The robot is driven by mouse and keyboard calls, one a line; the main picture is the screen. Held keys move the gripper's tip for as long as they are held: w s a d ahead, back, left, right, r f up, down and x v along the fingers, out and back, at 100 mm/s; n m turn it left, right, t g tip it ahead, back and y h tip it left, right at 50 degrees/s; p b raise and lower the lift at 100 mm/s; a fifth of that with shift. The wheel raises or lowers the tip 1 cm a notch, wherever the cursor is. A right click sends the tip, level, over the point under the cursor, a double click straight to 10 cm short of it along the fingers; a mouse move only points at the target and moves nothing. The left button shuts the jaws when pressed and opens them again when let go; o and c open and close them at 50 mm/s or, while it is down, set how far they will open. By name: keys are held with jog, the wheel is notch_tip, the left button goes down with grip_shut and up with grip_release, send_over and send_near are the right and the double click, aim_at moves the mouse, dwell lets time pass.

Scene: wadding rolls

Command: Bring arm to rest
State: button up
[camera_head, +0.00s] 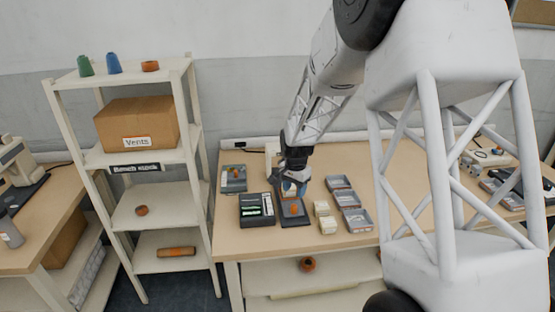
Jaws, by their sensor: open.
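My arm reaches down from the upper right in the head view. My gripper (292,188) is open, low over the wooden workbench (345,158). It is above a dark tray (291,218) with a small orange thing (294,209) in it. The fingertips are small in this view, and I cannot tell whether they touch anything.
A black case (257,210) and a grey box (233,179) lie left of the gripper. Cream blocks (324,217) and several grey bins (350,199) lie to the right. A white shelf (160,191) with a carton (137,122) stands left of the bench.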

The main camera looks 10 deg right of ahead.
jog(key=s+r+n+t, duration=0.1)
jog(key=s+r+n, duration=0.3)
jog(key=s+r, duration=1.45)
jog(key=s+d+r+n+t, duration=0.1)
jog(key=s+n, duration=0.3)
jog(key=s, duration=2.1)
jog(key=shift+s+d+r+n+t, duration=0.2)
jog(key=shift+s+r+n+t, duration=0.15)
jog(key=shift+r, duration=0.3)
